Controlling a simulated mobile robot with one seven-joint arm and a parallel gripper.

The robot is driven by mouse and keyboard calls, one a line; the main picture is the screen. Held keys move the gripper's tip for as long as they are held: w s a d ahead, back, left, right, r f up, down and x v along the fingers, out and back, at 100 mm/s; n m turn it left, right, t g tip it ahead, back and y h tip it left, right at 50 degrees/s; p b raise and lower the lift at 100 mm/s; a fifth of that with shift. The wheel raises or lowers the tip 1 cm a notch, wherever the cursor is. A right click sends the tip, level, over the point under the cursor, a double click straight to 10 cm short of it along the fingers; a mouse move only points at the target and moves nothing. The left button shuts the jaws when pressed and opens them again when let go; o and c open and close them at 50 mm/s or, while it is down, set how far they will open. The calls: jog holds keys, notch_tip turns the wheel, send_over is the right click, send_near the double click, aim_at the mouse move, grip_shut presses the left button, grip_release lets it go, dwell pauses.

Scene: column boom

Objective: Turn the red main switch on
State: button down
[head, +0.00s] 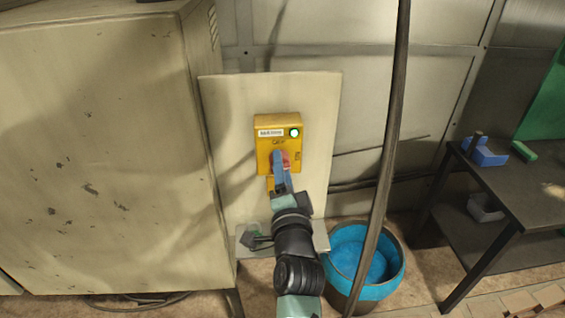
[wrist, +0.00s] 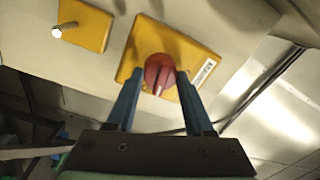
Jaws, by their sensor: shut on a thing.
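The red main switch (head: 286,158) is a round red knob on the front of a yellow box (head: 265,152) on a pale upright panel. In the wrist view the red knob (wrist: 159,72) shows with a raised grip ridge that lies slanted between the fingers. My gripper (head: 279,160) has blue fingers and covers part of the knob in the head view. In the wrist view my gripper (wrist: 160,76) has one finger on each side of the knob and is shut on it. A round green lamp (head: 295,132) with a bright centre sits on the box's upper right, beside a white label.
A second yellow plate (wrist: 88,24) with a silver peg shows in the wrist view. A large beige cabinet (head: 95,150) stands close on the left. A dark hanging cable (head: 392,130) runs down right of the panel (head: 322,105). A blue bucket (head: 345,252) and a dark table (head: 515,185) stand on the right.

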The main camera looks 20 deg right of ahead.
jog(key=shift+m+p, duration=0.45)
jog(key=shift+m, duration=0.45)
jog(key=shift+c, duration=1.4)
grip_release()
jog(key=p+v, duration=0.2)
jog(key=v, duration=1.1)
